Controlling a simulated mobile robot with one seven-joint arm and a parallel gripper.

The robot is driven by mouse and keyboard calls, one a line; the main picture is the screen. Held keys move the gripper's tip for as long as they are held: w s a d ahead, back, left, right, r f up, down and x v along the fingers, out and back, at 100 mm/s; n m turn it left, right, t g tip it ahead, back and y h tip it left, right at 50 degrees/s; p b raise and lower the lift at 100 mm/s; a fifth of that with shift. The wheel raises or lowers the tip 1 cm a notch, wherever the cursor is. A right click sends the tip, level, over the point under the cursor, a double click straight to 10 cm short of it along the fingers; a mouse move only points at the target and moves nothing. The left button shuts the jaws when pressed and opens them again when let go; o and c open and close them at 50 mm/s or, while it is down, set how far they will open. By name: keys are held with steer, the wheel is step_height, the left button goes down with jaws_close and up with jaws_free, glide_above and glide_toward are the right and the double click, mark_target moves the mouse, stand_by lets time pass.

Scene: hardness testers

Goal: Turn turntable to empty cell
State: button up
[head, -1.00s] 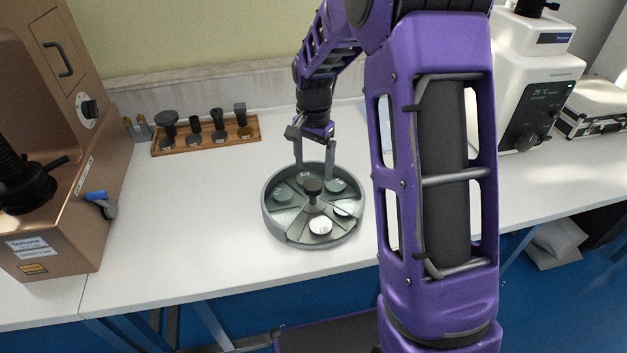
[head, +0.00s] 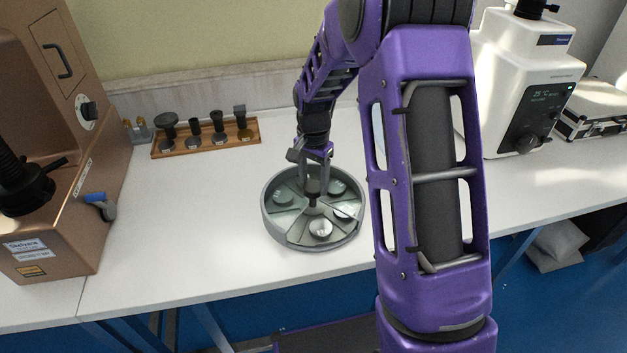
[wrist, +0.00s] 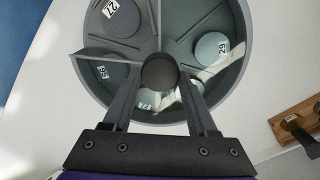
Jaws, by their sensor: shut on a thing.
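The turntable is a round grey tray (head: 272,226) on the white bench, divided into wedge cells. Several pale discs lie in its cells, one near the front edge (head: 320,229) and one at the left (head: 283,196). A dark knob (head: 313,187) stands upright at the tray's centre. My gripper (head: 314,180) is shut on this knob from above, with a finger on either side. The wrist view shows the knob (wrist: 160,73) between the fingertips.
A wooden rack (head: 206,145) with several dark tools stands behind the tray to the left. A brown tester (head: 50,130) is at the left, and a white tester (head: 525,80) at the right.

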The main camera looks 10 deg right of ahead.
jaws_close()
steer(key=shift+m, duration=0.5)
steer(key=shift+r+m+p, duration=0.1)
steer(key=shift+m+p, duration=0.4)
steer(key=shift+m, duration=2.1)
steer(key=shift+s+m+p, duration=0.1)
steer(key=shift+m+p, duration=0.95)
steer(key=shift+m, duration=1.15)
steer(key=shift+m+p, duration=0.3)
steer(key=shift+m, duration=0.4)
steer(key=o, duration=1)
jaws_free()
steer(key=shift+c, duration=0.2)
